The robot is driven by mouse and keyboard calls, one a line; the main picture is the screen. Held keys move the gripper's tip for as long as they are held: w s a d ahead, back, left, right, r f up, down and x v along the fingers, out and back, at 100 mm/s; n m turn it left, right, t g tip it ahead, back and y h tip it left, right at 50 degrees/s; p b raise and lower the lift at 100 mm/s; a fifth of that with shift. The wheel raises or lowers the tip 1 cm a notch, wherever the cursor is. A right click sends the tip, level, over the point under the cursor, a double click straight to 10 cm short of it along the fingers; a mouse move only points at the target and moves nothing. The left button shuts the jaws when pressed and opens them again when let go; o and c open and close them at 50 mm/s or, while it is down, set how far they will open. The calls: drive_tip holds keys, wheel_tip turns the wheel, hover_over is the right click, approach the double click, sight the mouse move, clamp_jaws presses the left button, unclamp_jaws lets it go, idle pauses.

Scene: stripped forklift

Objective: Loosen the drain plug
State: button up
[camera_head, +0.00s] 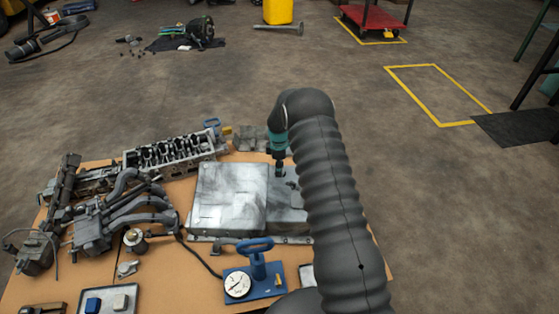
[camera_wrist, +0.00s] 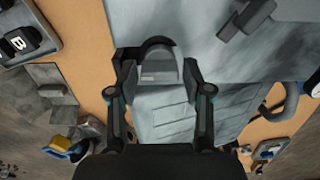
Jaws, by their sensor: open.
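A grey metal pan (camera_head: 228,195) lies on the workbench, its flat top up; its grey surface also fills much of the wrist view (camera_wrist: 210,50). My gripper (camera_head: 280,171) points down over the right part of the pan. In the wrist view my gripper (camera_wrist: 160,72) has its two fingers apart. A rounded grey piece (camera_wrist: 158,66) with a dark rim shows between the fingertips. I cannot tell whether it is the drain plug or whether the fingers touch it. No drain plug can be clearly made out in the head view, where my arm hides the pan's right side.
The orange-brown workbench (camera_head: 90,275) holds a cylinder head (camera_head: 175,150), a manifold (camera_head: 140,205) and a blue-handled gauge stand (camera_head: 255,283). A dark grey fitting (camera_wrist: 245,17) shows near the wrist view's top. A red cart (camera_head: 375,20) stands far off; the floor between is mostly clear.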

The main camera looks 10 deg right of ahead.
drive_tip(key=shift+f, duration=0.35)
drive_tip(key=shift+c, duration=0.2)
clamp_jaws()
drive_tip(key=n+b, duration=0.1)
drive_tip(key=n, duration=0.3)
drive_tip(key=shift+s+b, duration=0.1)
drive_tip(key=shift+b, duration=0.3)
drive_tip(key=shift+r+n, duration=0.1)
drive_tip(key=shift+n, duration=1.1)
drive_tip(key=shift+b, duration=0.3)
drive_tip(key=n+b, duration=0.1)
drive_tip(key=n, duration=0.2)
drive_tip(key=shift+s+d, duration=0.1)
drive_tip(key=shift+s+n+b, duration=0.1)
drive_tip(key=shift+n+b, duration=0.2)
drive_tip(key=shift+n, duration=1.4)
